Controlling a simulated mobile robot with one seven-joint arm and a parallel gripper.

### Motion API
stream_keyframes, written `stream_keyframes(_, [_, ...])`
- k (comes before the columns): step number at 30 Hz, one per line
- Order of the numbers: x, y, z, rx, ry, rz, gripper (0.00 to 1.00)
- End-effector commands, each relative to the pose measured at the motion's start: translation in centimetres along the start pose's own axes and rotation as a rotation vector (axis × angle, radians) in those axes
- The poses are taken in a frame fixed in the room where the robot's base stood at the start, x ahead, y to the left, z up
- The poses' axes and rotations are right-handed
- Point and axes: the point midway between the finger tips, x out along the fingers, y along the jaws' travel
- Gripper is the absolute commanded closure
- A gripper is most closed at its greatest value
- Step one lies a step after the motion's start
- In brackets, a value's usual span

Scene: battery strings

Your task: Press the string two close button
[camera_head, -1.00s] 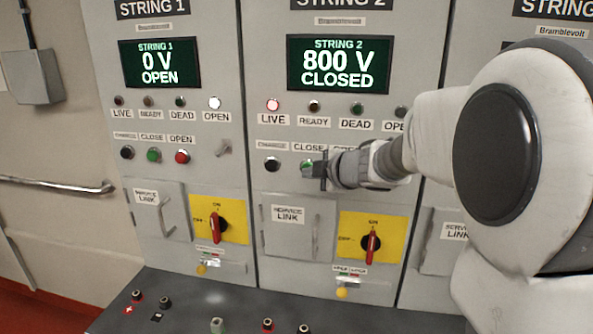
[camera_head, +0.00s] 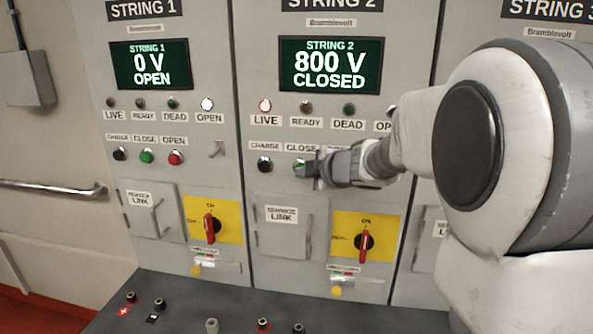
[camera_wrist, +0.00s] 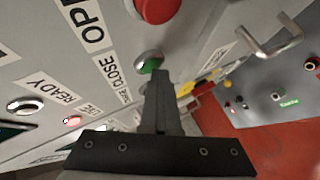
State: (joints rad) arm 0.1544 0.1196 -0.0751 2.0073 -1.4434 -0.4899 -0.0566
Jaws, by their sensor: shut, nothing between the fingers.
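The string two close button (camera_head: 300,165) is green and sits under the CLOSE label on the String 2 panel. It is partly hidden by my gripper (camera_head: 312,168), whose tip is at or just in front of it. In the wrist view the green button (camera_wrist: 150,64) shows just beyond the shut, empty fingers (camera_wrist: 160,75). I cannot tell whether they touch. The String 2 display (camera_head: 330,66) reads 800 V CLOSED. The red LIVE lamp (camera_head: 265,105) beneath it is lit.
The black charge button (camera_head: 265,164) is left of the close button. The red open button (camera_wrist: 158,8) shows in the wrist view. Below are a service link door handle (camera_head: 309,233) and a red rotary switch (camera_head: 364,243) on yellow. A dark ledge (camera_head: 230,300) juts out below.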

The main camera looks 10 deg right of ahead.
Motion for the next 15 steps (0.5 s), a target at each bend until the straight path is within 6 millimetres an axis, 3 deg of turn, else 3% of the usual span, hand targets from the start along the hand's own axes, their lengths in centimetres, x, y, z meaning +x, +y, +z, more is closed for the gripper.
stream_keyframes(15, [-1.2, -0.6, -0.6, 0.001, -0.006, 0.005, 1.00])
